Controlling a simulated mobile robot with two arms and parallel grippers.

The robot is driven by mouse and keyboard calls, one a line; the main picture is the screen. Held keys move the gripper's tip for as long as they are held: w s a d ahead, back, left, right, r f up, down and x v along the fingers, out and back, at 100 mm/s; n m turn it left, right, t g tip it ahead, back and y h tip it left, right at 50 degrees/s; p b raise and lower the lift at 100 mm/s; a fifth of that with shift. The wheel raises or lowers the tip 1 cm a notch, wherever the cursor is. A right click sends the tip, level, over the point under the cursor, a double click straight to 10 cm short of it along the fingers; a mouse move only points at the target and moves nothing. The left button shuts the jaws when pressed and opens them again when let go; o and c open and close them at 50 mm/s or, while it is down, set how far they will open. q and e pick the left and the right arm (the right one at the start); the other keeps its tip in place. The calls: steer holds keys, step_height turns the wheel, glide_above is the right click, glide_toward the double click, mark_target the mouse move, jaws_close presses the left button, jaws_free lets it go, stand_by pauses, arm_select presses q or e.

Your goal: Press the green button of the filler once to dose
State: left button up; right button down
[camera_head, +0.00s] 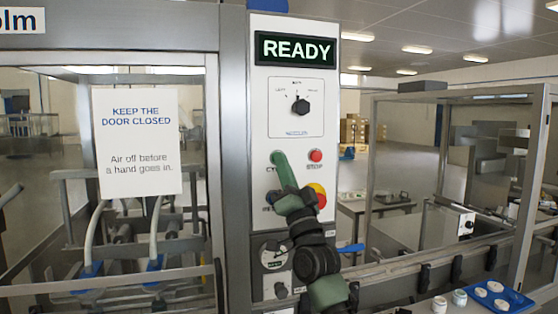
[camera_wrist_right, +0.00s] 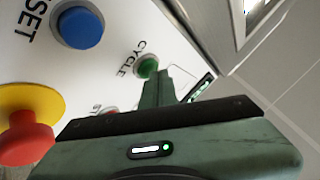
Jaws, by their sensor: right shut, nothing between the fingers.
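The filler's white control panel (camera_head: 298,120) stands upright in the middle of the head view, with a lit READY display (camera_head: 295,49) at its top. My right gripper (camera_head: 277,158) is shut and empty, its fingertips at the CYCLE button's place on the panel. In the head view the fingers cover that button. In the right wrist view the green button (camera_wrist_right: 148,65), labelled CYCLE, shows just beyond the tips of my gripper (camera_wrist_right: 156,76). I cannot tell whether the tips touch it. My left gripper is not in view.
A red button (camera_head: 315,155) sits right of my fingertips. A red emergency knob on yellow (camera_head: 318,194) is close beside my gripper, and a blue RESET button (camera_wrist_right: 80,26) is near. A door with a sign (camera_head: 137,142) stands left; a blue tray (camera_head: 497,300) lies lower right.

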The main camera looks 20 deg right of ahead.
steer(key=shift+w, duration=0.15)
steer(key=shift+s, duration=0.2)
steer(key=shift+s+p, duration=0.35)
steer(key=shift+s, duration=0.4)
steer(key=s+p, duration=0.2)
steer(key=s, duration=0.3)
steer(key=shift+d, duration=0.15)
steer(key=shift+f, duration=0.1)
stand_by(0.6)
